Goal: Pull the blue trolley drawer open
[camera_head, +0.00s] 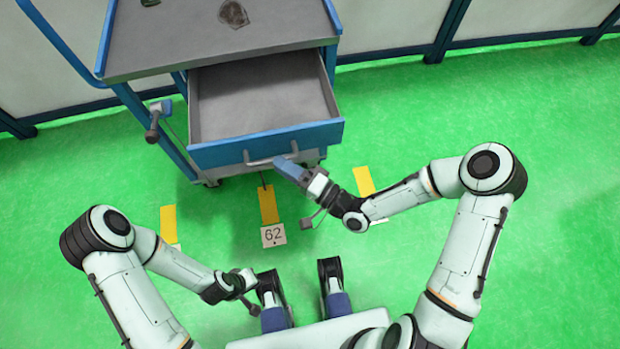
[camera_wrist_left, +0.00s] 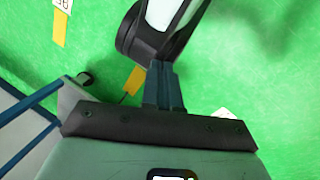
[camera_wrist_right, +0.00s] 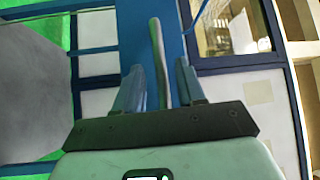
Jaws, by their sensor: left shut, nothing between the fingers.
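The blue trolley drawer (camera_head: 265,143) is out of the trolley, its grey inside visible and empty. A curved metal handle (camera_head: 272,160) sits on its blue front. My right gripper (camera_head: 286,168) is at the right part of the handle. In the right wrist view, the handle bar (camera_wrist_right: 157,50) stands between the two blue fingers of my right gripper (camera_wrist_right: 160,78), with small gaps on both sides. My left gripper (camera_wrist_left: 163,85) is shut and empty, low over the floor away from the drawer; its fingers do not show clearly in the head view.
The trolley top (camera_head: 200,40) holds a small dark part (camera_head: 233,14). A dark-handled lever (camera_head: 154,122) sticks out on the trolley's left side. Yellow floor markers (camera_head: 268,205) and a "62" card (camera_head: 273,236) lie in front.

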